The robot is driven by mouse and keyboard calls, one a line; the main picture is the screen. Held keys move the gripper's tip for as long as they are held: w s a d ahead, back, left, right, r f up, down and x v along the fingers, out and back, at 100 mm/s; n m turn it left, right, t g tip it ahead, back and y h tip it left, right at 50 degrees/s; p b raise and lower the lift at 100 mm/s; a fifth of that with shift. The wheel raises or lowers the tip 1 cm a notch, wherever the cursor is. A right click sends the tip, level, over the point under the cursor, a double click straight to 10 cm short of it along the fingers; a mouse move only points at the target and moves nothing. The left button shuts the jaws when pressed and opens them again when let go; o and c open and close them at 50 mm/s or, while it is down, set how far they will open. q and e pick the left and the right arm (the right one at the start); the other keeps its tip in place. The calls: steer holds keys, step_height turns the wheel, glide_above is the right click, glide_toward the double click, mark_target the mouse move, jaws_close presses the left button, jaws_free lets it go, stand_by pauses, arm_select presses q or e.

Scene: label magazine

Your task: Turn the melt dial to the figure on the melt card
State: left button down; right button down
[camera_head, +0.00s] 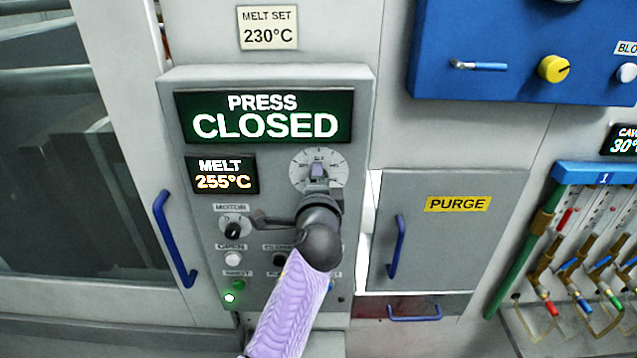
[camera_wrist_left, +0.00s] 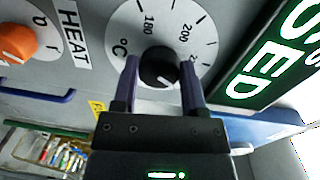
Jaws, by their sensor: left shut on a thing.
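The melt card (camera_head: 268,27) is at the top of the head view and reads "MELT SET 230°C". The melt display (camera_head: 222,175) reads "255°C". The melt dial (camera_head: 334,162) has a white scale plate to the right of the display, partly covered by my gripper. In the left wrist view, the black dial knob (camera_wrist_left: 158,66) sits between the two fingers, with 180 and 200 legible on the scale. My left gripper (camera_head: 318,170) is shut on this knob. My right gripper is not in view.
A green sign (camera_head: 265,115) reads "PRESS CLOSED". My left forearm hides part of the lower panel. The motor switch (camera_head: 235,226) is left of my wrist. An orange knob (camera_wrist_left: 14,42) by a "HEAT" label shows in the wrist view. A blue door handle (camera_head: 397,246) stands to the right.

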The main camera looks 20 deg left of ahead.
arm_select(q)
steer(key=shift+f, duration=0.1)
steer(key=shift+c, duration=0.7)
jaws_free()
